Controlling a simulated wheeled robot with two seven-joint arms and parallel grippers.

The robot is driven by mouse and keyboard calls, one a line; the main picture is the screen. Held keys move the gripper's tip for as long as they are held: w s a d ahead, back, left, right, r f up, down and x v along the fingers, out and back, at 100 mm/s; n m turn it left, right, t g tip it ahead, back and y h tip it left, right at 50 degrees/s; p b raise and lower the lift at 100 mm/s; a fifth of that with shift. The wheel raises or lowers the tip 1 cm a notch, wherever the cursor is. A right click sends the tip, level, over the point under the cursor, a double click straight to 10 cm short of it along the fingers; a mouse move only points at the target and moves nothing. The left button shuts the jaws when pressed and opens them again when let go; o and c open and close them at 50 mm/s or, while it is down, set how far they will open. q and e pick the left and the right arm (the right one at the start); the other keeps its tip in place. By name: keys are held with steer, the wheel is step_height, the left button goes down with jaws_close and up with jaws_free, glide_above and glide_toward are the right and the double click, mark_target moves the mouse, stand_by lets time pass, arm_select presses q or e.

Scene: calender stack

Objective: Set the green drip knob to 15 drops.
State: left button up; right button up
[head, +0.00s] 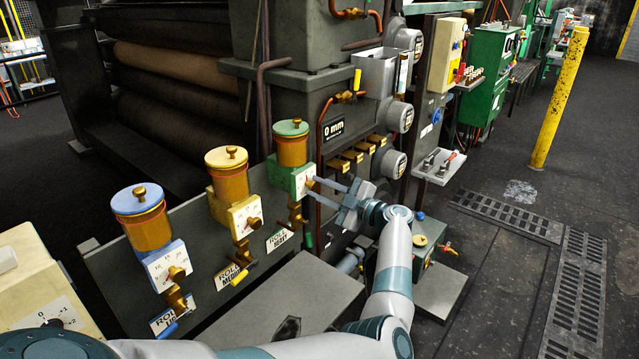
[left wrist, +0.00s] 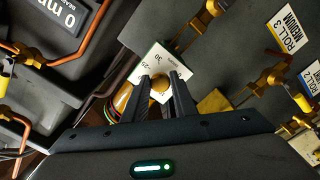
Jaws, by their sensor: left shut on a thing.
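The green oiler stands rightmost of three on the grey panel, with a green lid (head: 291,128), an amber cup (head: 292,151) and a green block with a white dial (head: 298,187). In the left wrist view, the white dial (left wrist: 162,62) shows the numbers 25 and 30. Its round brass drip knob (left wrist: 160,84) sits between the fingertips of my left gripper (head: 313,187). My left gripper (left wrist: 160,88) is shut on this knob, reaching it from the right in the head view. The fingers hide part of the dial, and the set value cannot be read. My right gripper is not in view.
A yellow oiler (head: 231,175) and a blue oiler (head: 140,220) stand to the left on the same panel. A copper pipe (head: 320,150) and a "0 mm" plate (head: 334,129) are close to the green oiler. A yellow post (head: 557,100) stands at the right on open floor.

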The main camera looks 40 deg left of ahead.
arm_select(q)
steer(key=shift+m, duration=0.3)
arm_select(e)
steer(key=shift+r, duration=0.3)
arm_select(q)
steer(key=o, duration=1)
steer(key=shift+d, duration=0.1)
